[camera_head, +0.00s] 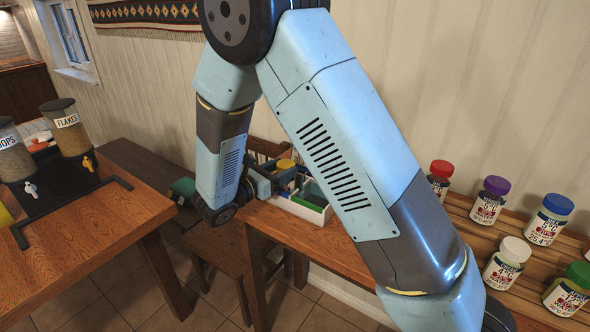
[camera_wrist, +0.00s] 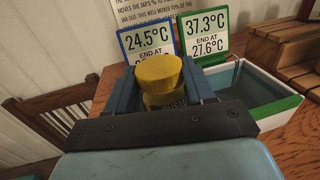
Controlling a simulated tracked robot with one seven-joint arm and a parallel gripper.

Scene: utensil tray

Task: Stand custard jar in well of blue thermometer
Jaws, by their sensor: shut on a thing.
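My gripper (camera_wrist: 162,92) is shut on the custard jar (camera_wrist: 160,72), which has a yellow lid and a partly hidden label. In the head view, the jar's yellow lid (camera_head: 286,163) shows at the white tray (camera_head: 318,214), beside my gripper (camera_head: 284,180). The blue thermometer (camera_wrist: 148,38) is a blue-framed sign reading 24.5°C, just behind the jar. My fingers and the jar hide the well in front of it, so I cannot tell whether the jar touches its floor.
A green-framed sign (camera_wrist: 207,28) reads 37.3°C; the green-rimmed well (camera_wrist: 262,92) at right looks empty. Several lidded jars, such as the red-lidded one (camera_head: 440,167), stand on a wooden rack at right. A cereal dispenser (camera_head: 70,130) stands on the left table.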

